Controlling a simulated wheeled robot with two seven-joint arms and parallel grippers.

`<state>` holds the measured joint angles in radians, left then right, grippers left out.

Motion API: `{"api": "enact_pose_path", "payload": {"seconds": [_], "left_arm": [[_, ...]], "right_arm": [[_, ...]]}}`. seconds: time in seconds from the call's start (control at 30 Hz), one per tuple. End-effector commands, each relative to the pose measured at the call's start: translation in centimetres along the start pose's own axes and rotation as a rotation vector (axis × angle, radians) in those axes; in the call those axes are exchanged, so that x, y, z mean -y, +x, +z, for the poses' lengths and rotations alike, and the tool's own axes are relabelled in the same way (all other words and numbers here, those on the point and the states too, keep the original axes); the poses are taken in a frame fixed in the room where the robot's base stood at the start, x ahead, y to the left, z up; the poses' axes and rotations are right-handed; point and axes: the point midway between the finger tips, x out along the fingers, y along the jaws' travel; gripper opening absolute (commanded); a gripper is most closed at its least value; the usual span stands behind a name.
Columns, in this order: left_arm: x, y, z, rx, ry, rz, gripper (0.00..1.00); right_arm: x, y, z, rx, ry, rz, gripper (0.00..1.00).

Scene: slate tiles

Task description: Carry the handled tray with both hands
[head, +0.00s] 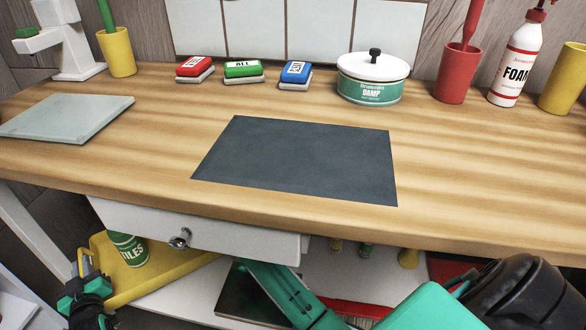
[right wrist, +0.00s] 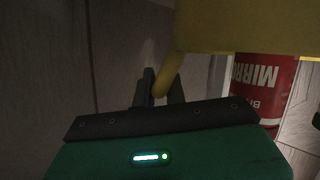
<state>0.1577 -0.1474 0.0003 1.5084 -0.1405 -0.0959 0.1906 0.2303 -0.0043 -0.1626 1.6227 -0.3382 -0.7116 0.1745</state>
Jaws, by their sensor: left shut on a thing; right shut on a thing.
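The yellow handled tray (head: 150,286) is at the lower left of the head view, low under the bench drawer, which hides its upper part. A green and white can lettered TILES (head: 128,250) stands in it. My left gripper (head: 84,272) is shut on the tray's left handle. In the right wrist view my right gripper (right wrist: 160,92) is shut on a yellow handle (right wrist: 166,76) beside the tray's yellow wall (right wrist: 250,36). A red can with upside-down MIRR lettering (right wrist: 264,90) shows against that wall. The head view does not show my right gripper.
The wooden bench (head: 470,170) holds a dark mat (head: 300,160) with clear room on it. A grey-green board (head: 65,118), several coloured blocks, a DAMP pot (head: 370,88), cups and a FOAM bottle (head: 516,62) surround it. The white drawer (head: 230,238) overhangs the tray.

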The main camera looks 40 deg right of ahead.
Motion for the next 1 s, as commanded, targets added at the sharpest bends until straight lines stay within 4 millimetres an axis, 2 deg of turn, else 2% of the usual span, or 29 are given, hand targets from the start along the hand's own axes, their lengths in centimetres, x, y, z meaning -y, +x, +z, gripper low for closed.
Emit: {"api": "enact_pose_path", "payload": {"seconds": [0.27,1.0], "left_arm": [[-0.1,0.0,0.2,-0.001,0.000,0.002,0.00],[0.6,0.0,4.2,-0.001,0.000,0.003,0.00]], "right_arm": [[0.2,0.1,0.1,-0.003,0.001,-0.002,0.00],[1.0,1.6,3.8,-0.002,0.001,-0.003,0.00]]}}
